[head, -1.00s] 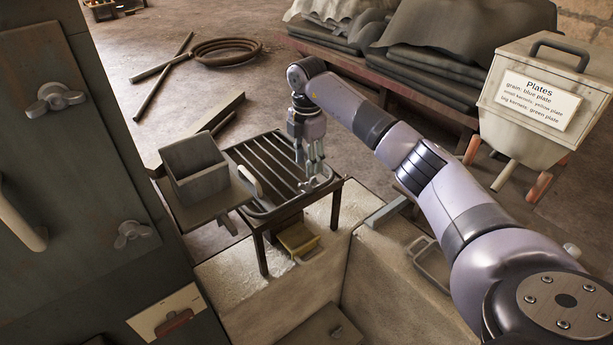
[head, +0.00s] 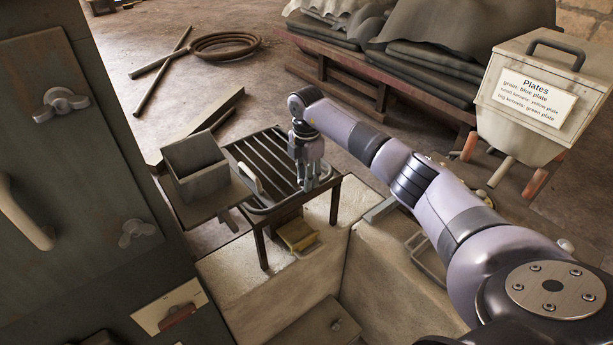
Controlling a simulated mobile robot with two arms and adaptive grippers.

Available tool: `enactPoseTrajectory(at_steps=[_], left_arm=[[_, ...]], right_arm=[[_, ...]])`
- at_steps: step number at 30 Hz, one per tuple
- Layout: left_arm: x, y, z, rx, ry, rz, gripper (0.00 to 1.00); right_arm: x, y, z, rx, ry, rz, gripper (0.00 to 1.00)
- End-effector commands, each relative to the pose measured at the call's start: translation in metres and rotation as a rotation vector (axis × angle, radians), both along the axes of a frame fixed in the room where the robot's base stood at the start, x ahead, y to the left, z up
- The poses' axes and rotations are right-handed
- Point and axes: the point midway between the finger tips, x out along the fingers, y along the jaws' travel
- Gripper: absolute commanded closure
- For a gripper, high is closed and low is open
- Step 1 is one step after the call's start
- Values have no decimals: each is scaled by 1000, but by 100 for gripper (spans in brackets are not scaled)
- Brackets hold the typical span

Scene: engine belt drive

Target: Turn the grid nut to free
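The slatted metal grid (head: 268,165) lies on a dark low stand in the middle of the head view. My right gripper (head: 309,184) points down at the grid's front right corner. Its fingers are at the spot where the grid nut sits, and they hide the nut almost wholly. I cannot tell whether the fingers touch the nut or are closed on it. A pale curved handle (head: 250,179) stands at the grid's left side. My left gripper is out of view.
A grey open box (head: 195,168) stands left of the grid. A dark cabinet with wing nuts (head: 60,104) fills the left side. A yellow block (head: 298,236) sits under the grid.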

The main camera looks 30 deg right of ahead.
Motion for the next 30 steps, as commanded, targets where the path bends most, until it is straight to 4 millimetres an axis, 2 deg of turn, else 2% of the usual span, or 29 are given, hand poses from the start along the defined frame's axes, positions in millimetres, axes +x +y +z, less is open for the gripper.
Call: enactPoseTrajectory(at_steps=[11,23,30], left_arm=[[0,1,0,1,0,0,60],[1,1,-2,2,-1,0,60],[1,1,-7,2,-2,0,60]], right_arm=[[0,0,0,0,-1,0,100],[0,-1,0,-1,-1,28,100],[1,-1,0,-3,-2,153,100]])
